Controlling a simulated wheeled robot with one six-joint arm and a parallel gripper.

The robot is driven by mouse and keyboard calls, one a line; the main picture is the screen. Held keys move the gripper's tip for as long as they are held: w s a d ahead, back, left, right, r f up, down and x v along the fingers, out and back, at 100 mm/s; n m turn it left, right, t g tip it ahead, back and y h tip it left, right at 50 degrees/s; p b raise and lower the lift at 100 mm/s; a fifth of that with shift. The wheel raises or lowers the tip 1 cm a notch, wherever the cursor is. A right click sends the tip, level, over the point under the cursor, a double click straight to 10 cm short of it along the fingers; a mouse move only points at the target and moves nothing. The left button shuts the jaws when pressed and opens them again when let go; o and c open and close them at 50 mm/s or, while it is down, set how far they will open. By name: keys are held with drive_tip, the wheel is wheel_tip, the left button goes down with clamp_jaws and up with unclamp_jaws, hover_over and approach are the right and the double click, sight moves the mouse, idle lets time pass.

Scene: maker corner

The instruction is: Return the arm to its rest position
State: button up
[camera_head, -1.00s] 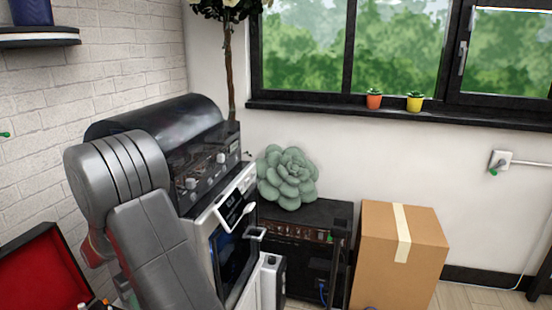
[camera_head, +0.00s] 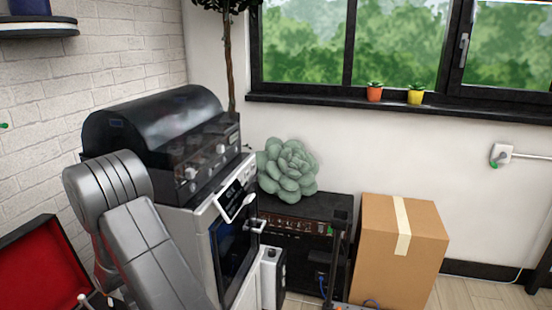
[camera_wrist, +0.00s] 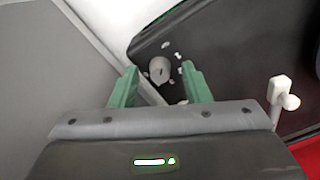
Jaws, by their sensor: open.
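My grey arm (camera_head: 150,250) stands at the lower left of the head view, folded, in front of a white appliance. My gripper is hidden in the head view. In the wrist view my gripper (camera_wrist: 160,92) shows two green fingers set well apart, open, with nothing between them. Beyond the fingers is a dark panel (camera_wrist: 235,50) with small pale marks and a round grey part. I cannot tell whether the fingers touch anything.
A black-hooded machine (camera_head: 150,125) sits on the white appliance (camera_head: 205,225). A green succulent (camera_head: 288,168) rests on a black unit (camera_head: 300,215). A cardboard box (camera_head: 400,255) stands to the right. An open red-lined case (camera_head: 45,265) lies at lower left.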

drive_tip(key=m, duration=0.4)
drive_tip(key=shift+p, duration=0.4)
drive_tip(key=m+p, duration=0.1)
drive_tip(key=m, duration=0.3)
drive_tip(key=shift+r+m, duration=0.1)
drive_tip(key=shift+m, duration=0.3)
wheel_tip(320, 180, up, 11)
drive_tip(key=p, duration=0.1)
drive_tip(key=shift+r, duration=0.2)
